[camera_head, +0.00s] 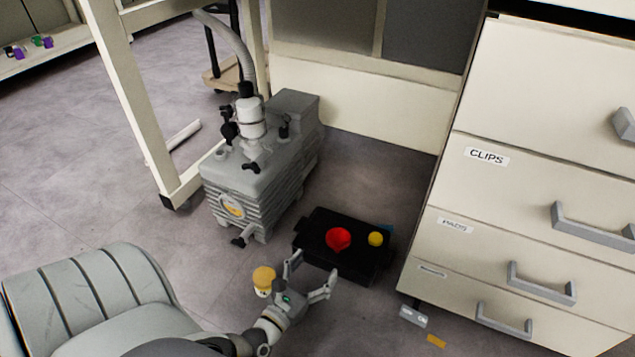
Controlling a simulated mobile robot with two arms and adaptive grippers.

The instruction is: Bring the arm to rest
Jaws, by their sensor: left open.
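My left gripper (311,276) is low near the floor, in the lower middle of the head view. Its two fingers are spread and nothing shows between them. It is just in front of a black box (317,248) on the floor. The box carries a red button (338,239) and a smaller yellow button (376,239). I cannot tell whether the fingertips touch the box. My right gripper is not in view.
A grey vacuum pump (257,170) with a hose stands on the floor behind and left of the box. A cream drawer cabinet (520,200) stands close on the right. A bench leg (135,100) rises at left. Open floor (60,200) lies at far left.

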